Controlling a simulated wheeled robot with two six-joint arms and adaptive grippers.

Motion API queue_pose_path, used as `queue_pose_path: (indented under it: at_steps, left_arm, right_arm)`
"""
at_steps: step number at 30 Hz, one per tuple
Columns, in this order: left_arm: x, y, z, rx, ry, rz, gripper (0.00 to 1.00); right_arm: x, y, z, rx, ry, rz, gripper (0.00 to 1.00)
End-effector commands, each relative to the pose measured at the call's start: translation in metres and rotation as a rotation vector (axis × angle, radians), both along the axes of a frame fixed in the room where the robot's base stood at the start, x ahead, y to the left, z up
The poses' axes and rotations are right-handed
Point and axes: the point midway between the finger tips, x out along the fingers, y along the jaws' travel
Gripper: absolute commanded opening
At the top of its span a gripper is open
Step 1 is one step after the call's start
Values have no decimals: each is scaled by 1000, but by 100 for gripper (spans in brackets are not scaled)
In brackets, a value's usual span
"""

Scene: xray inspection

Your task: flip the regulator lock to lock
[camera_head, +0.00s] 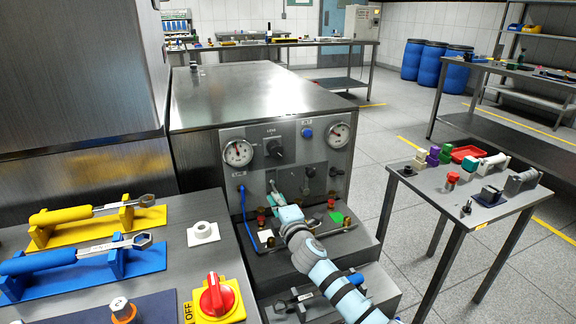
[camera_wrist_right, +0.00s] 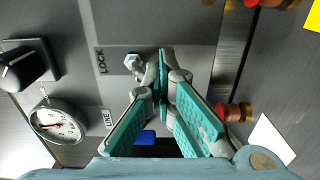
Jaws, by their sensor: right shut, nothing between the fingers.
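The regulator lock shows in the right wrist view as a small metal lever (camera_wrist_right: 133,62) on a grey plate, beside the word LOCK (camera_wrist_right: 101,60). My right gripper (camera_wrist_right: 166,84) is shut and empty, with its fingertips just beside the lever; I cannot tell whether they touch it. In the head view the right gripper (camera_head: 275,190) is in front of the steel panel (camera_head: 232,202), below the black knob (camera_head: 274,149), and the lever cannot be made out there. My left gripper is not in view.
Two round gauges (camera_head: 238,152) (camera_head: 339,134) flank the panel's upper part. A table with yellow and blue wrench holders stands left, a small table right.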

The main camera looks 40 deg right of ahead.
Motion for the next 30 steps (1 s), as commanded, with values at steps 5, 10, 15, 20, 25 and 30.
queue_pose_path:
  at_steps: [5,10,15,20,25,30]
  left_arm:
    - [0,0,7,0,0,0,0]
    - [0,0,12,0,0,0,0]
    - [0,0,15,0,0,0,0]
    - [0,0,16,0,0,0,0]
    - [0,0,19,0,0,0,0]
    - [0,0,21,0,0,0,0]
  right_arm:
    - [0,0,7,0,-1,0,0]
    - [0,0,12,0,-1,0,0]
    - [0,0,15,0,-1,0,0]
    - [-9,3,13,0,0,1,0]
    - [-29,10,11,-1,0,1,0]
    - [-48,17,9,0,0,1,0]
